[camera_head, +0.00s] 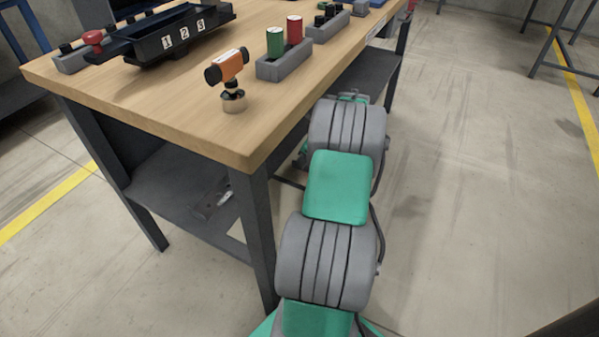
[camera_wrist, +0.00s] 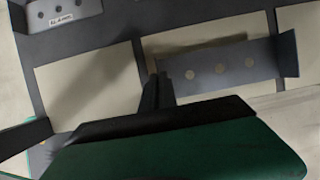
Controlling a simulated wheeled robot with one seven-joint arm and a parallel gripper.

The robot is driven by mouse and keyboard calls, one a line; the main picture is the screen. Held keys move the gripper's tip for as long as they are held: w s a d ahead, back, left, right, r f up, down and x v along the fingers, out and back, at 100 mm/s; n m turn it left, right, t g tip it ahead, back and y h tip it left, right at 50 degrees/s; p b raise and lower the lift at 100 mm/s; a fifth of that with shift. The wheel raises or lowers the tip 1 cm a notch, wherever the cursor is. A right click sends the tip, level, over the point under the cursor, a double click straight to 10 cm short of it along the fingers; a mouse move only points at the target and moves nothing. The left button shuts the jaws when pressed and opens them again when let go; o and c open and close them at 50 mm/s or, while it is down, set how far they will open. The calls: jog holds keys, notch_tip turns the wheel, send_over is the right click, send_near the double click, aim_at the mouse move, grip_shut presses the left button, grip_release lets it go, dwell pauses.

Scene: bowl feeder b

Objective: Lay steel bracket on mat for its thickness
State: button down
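In the wrist view, the steel bracket (camera_wrist: 230,71) is a grey strip with three round holes and an upright flange at its right end. Its left end meets the two dark fingers of my gripper (camera_wrist: 158,82), which stand close together and look shut on it. A dark frame (camera_wrist: 139,62) with cream panels (camera_wrist: 88,85) lies beneath and looks like the mat. The bracket overlaps one cream panel, with a dark shadow above it. I cannot tell whether the bracket touches the panel.
The head view shows a wooden workbench (camera_head: 150,105) with a numbered black tray (camera_head: 182,40), an orange device (camera_head: 230,66), and green (camera_head: 275,42) and red (camera_head: 294,30) cylinders in a grey holder. A labelled grey plate (camera_wrist: 62,14) with holes sits top left in the wrist view.

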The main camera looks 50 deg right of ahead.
jog(key=b+x, duration=0.2)
jog(key=x, duration=0.1)
jog(key=shift+w+d+f+b, duration=0.1)
jog(key=shift+f+b, duration=0.25)
jog(key=shift+r, duration=0.15)
jog(key=shift+f+p, duration=0.2)
jog(key=shift+p, duration=0.1)
jog(key=c, duration=1.7)
grip_release()
jog(key=shift+f, duration=0.1)
jog(key=shift+r, duration=0.35)
jog(key=p+v, duration=0.4)
jog(key=v, duration=0.8)
jog(key=shift+f+p, duration=0.15)
jog(key=shift+p, duration=0.15)
